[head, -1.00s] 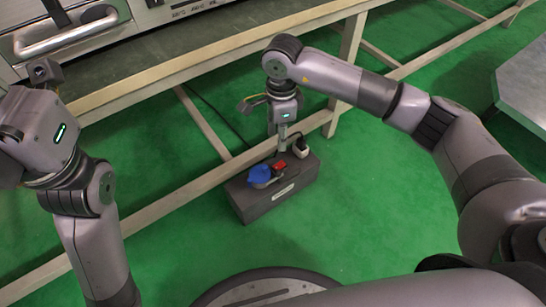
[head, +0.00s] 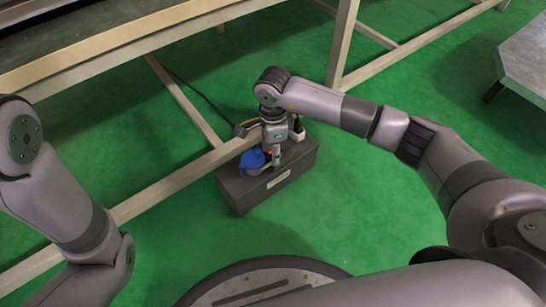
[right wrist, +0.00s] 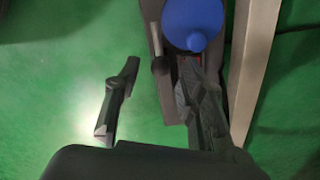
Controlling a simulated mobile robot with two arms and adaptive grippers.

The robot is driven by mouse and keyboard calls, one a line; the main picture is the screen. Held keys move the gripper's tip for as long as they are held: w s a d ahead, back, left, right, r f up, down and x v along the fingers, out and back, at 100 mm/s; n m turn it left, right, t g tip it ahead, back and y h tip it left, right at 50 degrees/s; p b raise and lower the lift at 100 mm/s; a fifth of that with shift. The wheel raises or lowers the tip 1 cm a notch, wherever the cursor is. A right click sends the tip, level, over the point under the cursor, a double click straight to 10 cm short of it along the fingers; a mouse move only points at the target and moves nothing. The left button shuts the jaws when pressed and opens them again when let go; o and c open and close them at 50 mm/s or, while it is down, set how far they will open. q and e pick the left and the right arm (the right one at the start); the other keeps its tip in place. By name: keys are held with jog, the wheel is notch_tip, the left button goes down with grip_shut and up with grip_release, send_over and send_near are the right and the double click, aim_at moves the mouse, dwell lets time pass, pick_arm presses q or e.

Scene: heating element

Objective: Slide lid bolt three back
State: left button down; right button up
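A dark grey box (head: 240,195) stands on the green floor, with a blue round knob (head: 252,162) and a small red part on top. My right gripper (head: 277,155) points down at the top of the box, beside the blue knob. In the right wrist view my right gripper (right wrist: 162,72) is open, its fingers apart on either side of the box edge. My left gripper is out of view.
A pale table frame (head: 185,180) has a low rail running right behind the box, and a dark cable (head: 200,95) passes behind it. Green floor is free in front of the box. A grey metal platform (head: 525,60) stands at the upper right.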

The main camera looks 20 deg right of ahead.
jog(key=shift+f, duration=0.65)
jog(key=shift+c, duration=0.3)
grip_shut()
